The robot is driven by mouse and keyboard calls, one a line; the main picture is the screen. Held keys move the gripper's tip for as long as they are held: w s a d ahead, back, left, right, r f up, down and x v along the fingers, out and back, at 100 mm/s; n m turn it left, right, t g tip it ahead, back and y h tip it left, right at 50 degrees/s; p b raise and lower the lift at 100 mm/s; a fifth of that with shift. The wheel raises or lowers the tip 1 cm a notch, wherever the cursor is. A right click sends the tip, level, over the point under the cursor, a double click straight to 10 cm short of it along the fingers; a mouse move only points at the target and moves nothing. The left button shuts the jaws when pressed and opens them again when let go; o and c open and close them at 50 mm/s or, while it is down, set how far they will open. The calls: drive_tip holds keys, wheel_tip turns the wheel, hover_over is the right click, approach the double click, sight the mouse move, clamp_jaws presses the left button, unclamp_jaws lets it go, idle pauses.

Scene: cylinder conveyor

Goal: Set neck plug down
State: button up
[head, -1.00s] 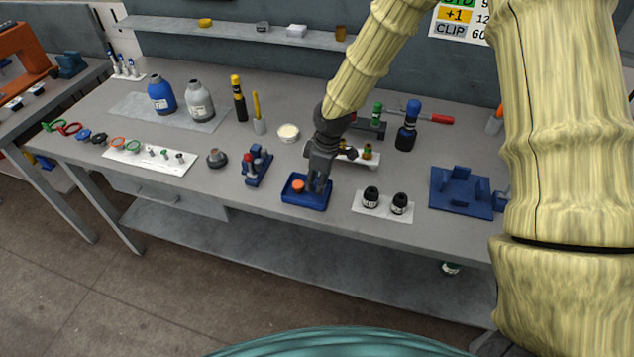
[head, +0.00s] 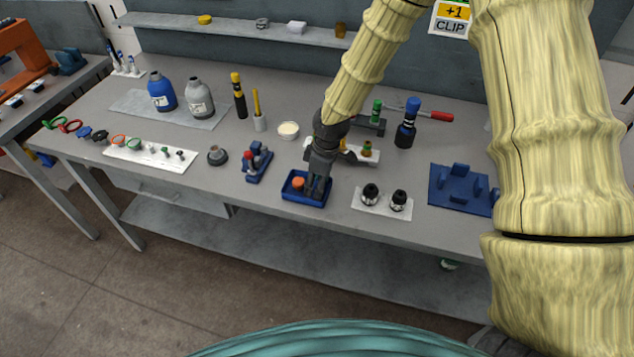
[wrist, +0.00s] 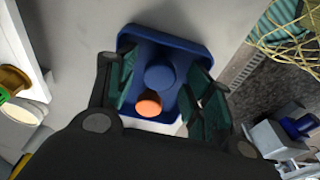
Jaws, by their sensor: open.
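A small blue tray (head: 303,201) sits near the table's front edge in the head view, and it fills the middle of the wrist view (wrist: 196,50). An orange round piece (head: 298,182) is in the tray and also shows in the wrist view (wrist: 149,104). A blue round piece (wrist: 160,77) lies beside it, seen from above between my fingers. I cannot tell which piece is the neck plug. My gripper (head: 318,190) points down over the tray's right part. In the wrist view my gripper (wrist: 166,66) has its fingers apart, one on each side of the blue piece.
A white plate with two black-capped pieces (head: 370,194) is right of the tray, then a blue fixture (head: 455,190). A blue and red device (head: 257,163) and a grey round part (head: 217,156) are to the left. A white rack (head: 368,159) stands behind my gripper.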

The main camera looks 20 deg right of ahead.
drive_tip(key=shift+r, duration=0.15)
drive_tip(key=shift+r, duration=0.25)
wheel_tip(320, 180, up, 11)
drive_tip(key=s+d+b, duration=0.1)
drive_tip(key=b, duration=0.3)
drive_tip(key=shift+d+r, duration=0.15)
drive_tip(key=shift+d, duration=0.1)
